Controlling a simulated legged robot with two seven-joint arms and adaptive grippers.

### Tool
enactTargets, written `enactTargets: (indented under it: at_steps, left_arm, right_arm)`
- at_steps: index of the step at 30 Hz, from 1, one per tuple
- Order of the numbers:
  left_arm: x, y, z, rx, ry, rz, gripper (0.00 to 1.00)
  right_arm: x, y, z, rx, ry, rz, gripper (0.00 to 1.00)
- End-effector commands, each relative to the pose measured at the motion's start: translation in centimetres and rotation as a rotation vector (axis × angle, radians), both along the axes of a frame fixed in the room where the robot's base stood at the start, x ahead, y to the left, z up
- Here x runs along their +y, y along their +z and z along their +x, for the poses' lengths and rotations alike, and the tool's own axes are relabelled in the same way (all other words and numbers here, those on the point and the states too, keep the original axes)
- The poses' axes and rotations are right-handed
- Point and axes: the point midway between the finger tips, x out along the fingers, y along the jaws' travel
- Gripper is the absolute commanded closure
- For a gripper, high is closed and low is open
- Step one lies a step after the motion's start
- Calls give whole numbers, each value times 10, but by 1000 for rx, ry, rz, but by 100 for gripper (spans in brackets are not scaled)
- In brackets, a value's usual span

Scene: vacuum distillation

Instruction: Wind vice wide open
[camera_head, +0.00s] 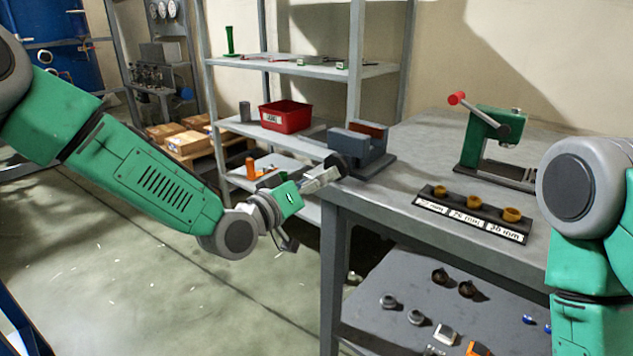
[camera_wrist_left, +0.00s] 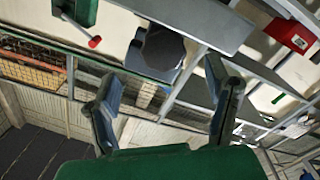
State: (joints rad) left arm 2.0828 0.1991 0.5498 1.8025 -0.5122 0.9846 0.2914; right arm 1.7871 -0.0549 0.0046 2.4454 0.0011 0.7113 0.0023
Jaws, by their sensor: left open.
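The vice (camera_head: 376,165) stands on the near left corner of the workbench (camera_head: 400,210). It has a blue-grey body, a grey front block (camera_head: 348,143) and a reddish-brown block (camera_head: 370,129) behind it. How wide its jaws stand apart is hard to tell. A dark round part at its left end, seemingly the handwheel, shows in the left wrist view (camera_wrist_left: 163,46), ahead of my fingers. My left gripper (camera_head: 315,210) is open and empty, just left of and below the vice. Both its fingers show in the left wrist view (camera_wrist_left: 162,78). My right gripper is out of view.
A green press (camera_head: 488,138) with a red-tipped lever stands farther back on the bench. A labelled strip (camera_head: 470,213) with yellow rings lies in front of it. A shelf rack with a red bin (camera_head: 285,116) stands behind the left arm. Small parts lie on the lower shelf (camera_head: 390,275).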

Motion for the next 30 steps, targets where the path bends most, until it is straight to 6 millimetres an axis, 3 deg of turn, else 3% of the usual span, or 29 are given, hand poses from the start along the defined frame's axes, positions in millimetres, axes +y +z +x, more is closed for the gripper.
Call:
enactTargets:
  at_steps: [4,8,15,21,26,30]
  left_arm:
    - [2,5,0,-5,7,35,29]
    - [14,20,-1,-14,27,205,29]
    - [31,45,-23,-26,-47,587,29]
    - [32,49,-35,-42,-117,715,29]
    - [23,41,-24,-44,-123,723,29]
    - [8,29,-3,-44,-121,722,29]
  right_arm:
    - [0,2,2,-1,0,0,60]
    - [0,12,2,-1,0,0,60]
    - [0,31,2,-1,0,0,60]
    - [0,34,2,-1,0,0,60]
    - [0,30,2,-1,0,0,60]
    - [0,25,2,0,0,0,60]
